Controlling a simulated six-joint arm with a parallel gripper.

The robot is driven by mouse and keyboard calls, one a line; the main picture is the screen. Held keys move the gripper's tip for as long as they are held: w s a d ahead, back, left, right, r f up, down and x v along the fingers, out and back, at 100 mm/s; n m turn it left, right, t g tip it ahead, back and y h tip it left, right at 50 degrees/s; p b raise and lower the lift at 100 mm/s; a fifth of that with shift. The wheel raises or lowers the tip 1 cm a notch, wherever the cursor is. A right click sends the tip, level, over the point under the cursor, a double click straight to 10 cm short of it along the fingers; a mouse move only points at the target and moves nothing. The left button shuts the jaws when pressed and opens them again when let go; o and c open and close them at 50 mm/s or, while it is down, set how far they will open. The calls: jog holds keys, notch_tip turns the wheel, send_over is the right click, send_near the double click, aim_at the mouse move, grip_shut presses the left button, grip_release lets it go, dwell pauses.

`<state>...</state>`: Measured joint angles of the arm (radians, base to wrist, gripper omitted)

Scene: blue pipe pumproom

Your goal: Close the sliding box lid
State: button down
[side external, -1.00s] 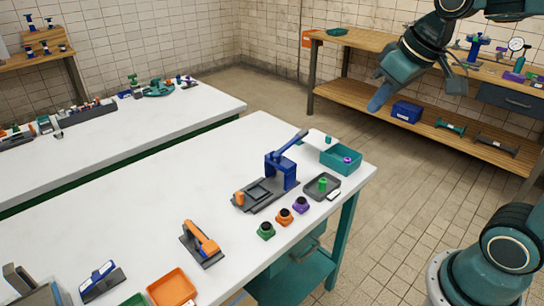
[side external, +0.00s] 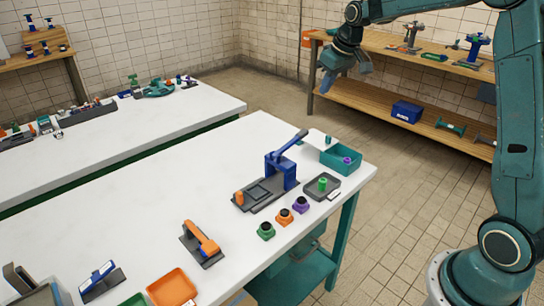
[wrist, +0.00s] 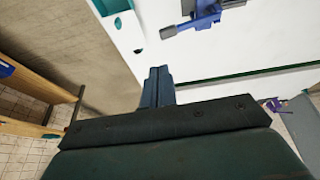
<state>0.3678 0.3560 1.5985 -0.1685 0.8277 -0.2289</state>
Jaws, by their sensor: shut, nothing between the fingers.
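A teal box (side external: 345,166) stands at the back right corner of the near white table, with a small purple piece (side external: 347,160) inside it. A pale sliding lid (side external: 315,136) with a teal knob (side external: 328,140) extends from its back left side, leaving much of the box open. In the wrist view the knob (wrist: 138,50) and part of the box (wrist: 108,7) show at the top. My gripper (side external: 328,84) is shut and empty, in the air beyond and above the box, touching nothing. Its closed fingers (wrist: 159,72) point toward the table in the wrist view.
A blue lever press (side external: 280,172) stands left of the box. A grey tray (side external: 322,186) with a green piece lies in front of it. Several coloured round pieces (side external: 285,217) sit near the table edge. A wooden shelf bench (side external: 440,125) stands behind.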

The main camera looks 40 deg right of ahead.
send_over(320, 140)
notch_tip(320, 140, down, 12)
jog(key=shift+s+r, duration=0.2)
jog(key=shift+s, duration=0.2)
jog(key=shift+s+x, duration=0.2)
jog(key=shift+x, duration=2.2)
jog(key=shift+s+x, duration=0.2)
jog(key=shift+x, duration=2.2)
jog(key=shift+s+a+f, duration=0.1)
jog(key=shift+s+f, duration=0.1)
jog(key=shift+s, duration=1.45)
jog(key=shift+s, duration=0.1)
